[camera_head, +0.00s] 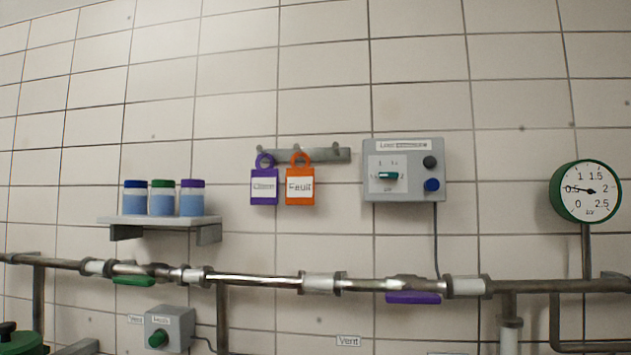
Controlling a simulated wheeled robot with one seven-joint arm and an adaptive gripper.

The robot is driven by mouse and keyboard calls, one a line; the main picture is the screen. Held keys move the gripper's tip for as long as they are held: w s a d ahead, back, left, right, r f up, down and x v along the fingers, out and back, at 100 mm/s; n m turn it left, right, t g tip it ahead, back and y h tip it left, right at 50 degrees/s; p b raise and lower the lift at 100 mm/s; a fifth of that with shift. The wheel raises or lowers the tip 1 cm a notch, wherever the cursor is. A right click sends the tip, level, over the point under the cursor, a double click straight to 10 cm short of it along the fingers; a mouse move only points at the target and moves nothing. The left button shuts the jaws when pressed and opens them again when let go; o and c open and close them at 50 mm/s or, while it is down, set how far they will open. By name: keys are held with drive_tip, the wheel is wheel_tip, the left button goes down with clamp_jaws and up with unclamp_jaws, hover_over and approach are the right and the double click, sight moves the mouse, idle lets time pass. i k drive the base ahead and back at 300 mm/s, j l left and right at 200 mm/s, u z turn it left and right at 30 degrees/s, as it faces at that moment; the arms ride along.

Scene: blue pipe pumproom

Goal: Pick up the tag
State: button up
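Two tags hang side by side by their ring tops from a grey hook rail (325,155) on the tiled wall. The left one is a purple tag (264,199) with a white label whose word is blurred. The right one is an orange tag (300,199) with a white label that seems to read "Fault". The hook at the rail's right end is empty. My gripper is not in view.
A grey control box (404,192) with a dial and two knobs is right of the tags. A shelf (160,220) with three jars is left. A horizontal pipe (255,280) with green and purple handles runs below. A gauge (586,204) stands far right.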

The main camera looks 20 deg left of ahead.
sight(263, 181)
drive_tip(key=u, duration=1.15)
drive_tip(key=i+j, duration=0.1)
drive_tip(key=j, duration=0.25)
drive_tip(key=i+j, duration=0.1)
drive_tip(key=j, duration=0.25)
drive_tip(key=i+j+u, duration=0.1)
drive_tip(key=j, duration=0.2)
